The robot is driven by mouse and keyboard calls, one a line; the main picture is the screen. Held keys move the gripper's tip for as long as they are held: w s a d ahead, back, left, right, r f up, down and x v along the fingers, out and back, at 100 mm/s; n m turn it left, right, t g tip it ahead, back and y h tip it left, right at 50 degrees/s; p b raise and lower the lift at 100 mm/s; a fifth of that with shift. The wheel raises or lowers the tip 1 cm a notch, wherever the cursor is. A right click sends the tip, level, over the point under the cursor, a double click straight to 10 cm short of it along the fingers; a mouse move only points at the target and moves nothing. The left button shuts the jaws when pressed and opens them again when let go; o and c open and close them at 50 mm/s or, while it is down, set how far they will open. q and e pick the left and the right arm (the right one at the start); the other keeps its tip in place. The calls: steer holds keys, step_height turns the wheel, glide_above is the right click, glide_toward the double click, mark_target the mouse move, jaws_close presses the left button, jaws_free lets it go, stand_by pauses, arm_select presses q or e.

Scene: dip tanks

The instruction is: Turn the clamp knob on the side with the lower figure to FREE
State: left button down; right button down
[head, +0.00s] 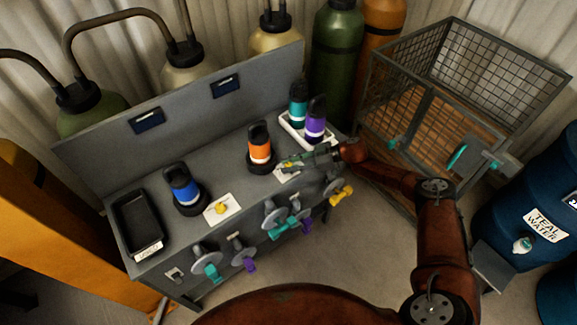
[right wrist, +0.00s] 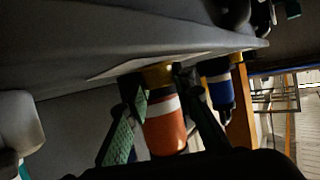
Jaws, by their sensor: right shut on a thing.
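My right gripper (head: 291,163) reaches in from the right over the bench. It is shut on the yellow clamp knob beside the orange bottle (head: 259,148); its fingers hide most of that knob in the head view. In the right wrist view the yellow knob (right wrist: 157,74) shows between the green-padded fingers, with the orange bottle (right wrist: 165,133) behind. The other yellow clamp knob (head: 221,208) sits on a white plate beside the blue bottle (head: 183,187). Two small dark displays, left (head: 147,120) and right (head: 226,86), are on the back panel; their figures are too small to read. My left gripper is out of view.
A black tray (head: 138,223) lies at the bench's left end. A white tray (head: 293,131) with teal and purple bottles stands at the back right. Valve handles line the front. A wire cage (head: 440,90) and a teal water drum (head: 549,195) are at right.

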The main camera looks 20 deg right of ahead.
steer(key=c, duration=1.6)
jaws_free()
steer(key=shift+d, duration=0.1)
steer(key=v, duration=1.1)
steer(key=shift+s+d+r, duration=0.1)
steer(key=shift+s+d, duration=0.05)
steer(key=shift+d, duration=0.2)
